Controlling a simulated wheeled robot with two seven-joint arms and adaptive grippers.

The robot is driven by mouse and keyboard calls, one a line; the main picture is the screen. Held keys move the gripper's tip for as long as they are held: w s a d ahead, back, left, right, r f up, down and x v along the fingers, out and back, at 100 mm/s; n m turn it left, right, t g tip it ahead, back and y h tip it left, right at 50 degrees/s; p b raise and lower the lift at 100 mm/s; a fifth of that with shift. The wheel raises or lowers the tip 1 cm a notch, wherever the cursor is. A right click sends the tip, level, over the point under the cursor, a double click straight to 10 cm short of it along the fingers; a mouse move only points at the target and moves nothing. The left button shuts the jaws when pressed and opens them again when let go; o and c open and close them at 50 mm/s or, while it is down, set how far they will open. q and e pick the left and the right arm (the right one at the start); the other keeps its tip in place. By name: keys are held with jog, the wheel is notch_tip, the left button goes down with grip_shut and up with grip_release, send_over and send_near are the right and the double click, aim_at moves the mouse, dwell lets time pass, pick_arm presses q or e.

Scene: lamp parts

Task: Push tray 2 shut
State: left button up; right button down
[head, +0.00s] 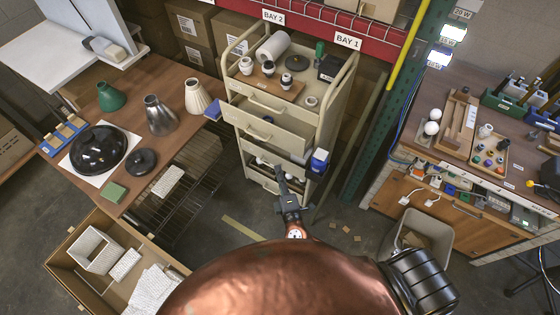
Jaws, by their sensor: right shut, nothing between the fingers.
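A cream trolley (235,62) stands in the middle, with several drawer-like trays below its top shelf. Tray numbers are not readable, so I cannot tell for sure which is tray 2. My right gripper (280,171) is shut and empty, in front of the lower trays and below the second tray's front. I cannot tell whether it touches a tray. My left gripper is not in view.
A brown table (135,185) with lamp shades stands to the left. A blue-and-white container (319,160) hangs at the trolley's right side. A grey bin (425,232) and a workbench (470,180) are to the right. An open cardboard box (75,232) is at lower left.

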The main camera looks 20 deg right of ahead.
send_near(276, 138)
jog(key=w+a, duration=0.3)
jog(key=w+d, duration=0.1)
jog(key=w+d+p, duration=0.1)
jog(key=d, duration=0.1)
jog(key=shift+r, duration=0.15)
jog(key=shift+w+d, duration=0.3)
jog(key=shift+d, duration=0.05)
